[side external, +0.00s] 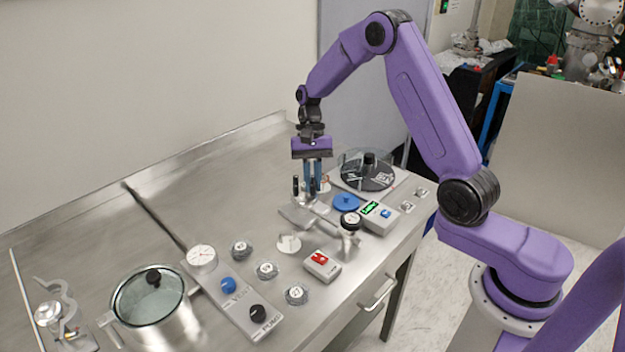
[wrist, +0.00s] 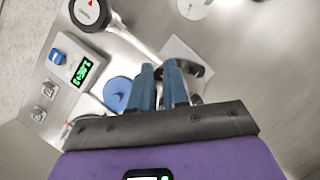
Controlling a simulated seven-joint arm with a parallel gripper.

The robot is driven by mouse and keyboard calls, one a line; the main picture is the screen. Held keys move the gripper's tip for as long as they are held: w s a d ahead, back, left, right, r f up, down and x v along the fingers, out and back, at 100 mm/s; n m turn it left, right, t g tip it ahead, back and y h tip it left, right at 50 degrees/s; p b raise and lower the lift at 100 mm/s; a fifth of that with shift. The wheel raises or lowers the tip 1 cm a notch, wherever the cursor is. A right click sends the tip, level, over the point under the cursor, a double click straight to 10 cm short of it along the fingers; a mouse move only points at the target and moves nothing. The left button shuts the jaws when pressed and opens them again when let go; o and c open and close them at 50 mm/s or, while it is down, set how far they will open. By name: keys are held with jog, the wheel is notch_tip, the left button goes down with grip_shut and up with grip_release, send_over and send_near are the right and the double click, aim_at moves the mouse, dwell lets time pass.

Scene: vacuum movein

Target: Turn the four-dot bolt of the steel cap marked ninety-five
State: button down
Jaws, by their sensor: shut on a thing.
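My gripper (side external: 312,188) points straight down over the steel fitting (side external: 297,216) on the right half of the bench. Its blue fingers are close together, also seen in the wrist view (wrist: 172,70), shut on a small dark bolt (wrist: 190,68) that they largely hide. Another dark upright post (side external: 296,186) stands just left of the fingers. I cannot read a ninety-five or make out four dots on any part here. Small round steel caps with white labels (side external: 241,249) lie in the middle of the bench, apart from my gripper.
A clear-lidded dark chamber (side external: 367,170) is behind. A red-switch box (side external: 322,265) and a glass-lidded pot (side external: 148,297) are nearer. The back left bench is clear.

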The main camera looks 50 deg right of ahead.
jog(key=shift+w, duration=0.1)
jog(key=c, duration=1.4)
grip_release()
jog(key=shift+r, duration=0.1)
jog(key=v, duration=1.7)
jog(key=shift+r, duration=0.15)
